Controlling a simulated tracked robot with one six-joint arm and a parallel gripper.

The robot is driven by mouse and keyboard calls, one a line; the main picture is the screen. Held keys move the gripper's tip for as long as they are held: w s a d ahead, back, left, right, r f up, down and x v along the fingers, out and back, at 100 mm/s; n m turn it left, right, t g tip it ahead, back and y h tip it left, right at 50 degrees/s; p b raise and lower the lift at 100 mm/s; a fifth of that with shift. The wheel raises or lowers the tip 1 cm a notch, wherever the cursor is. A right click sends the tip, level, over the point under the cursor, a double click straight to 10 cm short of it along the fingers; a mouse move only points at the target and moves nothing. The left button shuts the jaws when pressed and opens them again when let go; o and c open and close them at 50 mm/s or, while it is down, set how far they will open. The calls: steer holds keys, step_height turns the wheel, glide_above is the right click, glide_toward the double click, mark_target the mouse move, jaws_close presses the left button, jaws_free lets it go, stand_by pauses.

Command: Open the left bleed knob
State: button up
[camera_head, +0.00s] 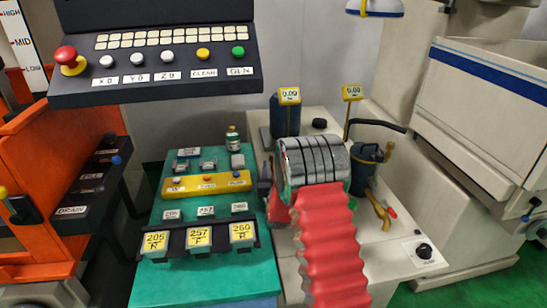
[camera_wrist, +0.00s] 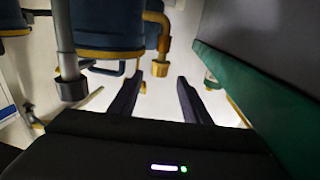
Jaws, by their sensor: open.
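No knob in view is labelled as the left bleed knob, so I cannot tell which one it is. Two blue canisters stand on the pale bench: a left one (camera_head: 285,115) and a right one (camera_head: 364,165), each near a yellow 0.00 display. In the wrist view, a blue canister with a yellow band (camera_wrist: 103,22) is close ahead. A dark knob (camera_wrist: 73,88) on a grey stem and a yellow fitting (camera_wrist: 160,68) show beside it. My gripper (camera_wrist: 157,85) is open and empty, with the yellow fitting just beyond its fingertips.
A teal bench (camera_head: 205,284) with labelled blocks and a small bottle (camera_head: 233,140) stands left of the canisters. A black control panel (camera_head: 155,72) overhangs it. In the wrist view, a green-edged surface (camera_wrist: 245,100) lies close on the right.

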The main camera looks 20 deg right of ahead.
steer(key=shift+x, duration=3.75)
steer(key=c, duration=1)
steer(key=shift+d+n+y, duration=0.1)
steer(key=shift+n+y, duration=0.4)
steer(key=shift+y, duration=0.2)
steer(key=shift+r+n+t+y, duration=0.1)
steer(key=shift+n+t+y, duration=0.4)
steer(key=shift+n+y, duration=0.8)
steer(key=shift+c, duration=0.2)
steer(key=shift+y, duration=0.4)
steer(key=o, duration=1)
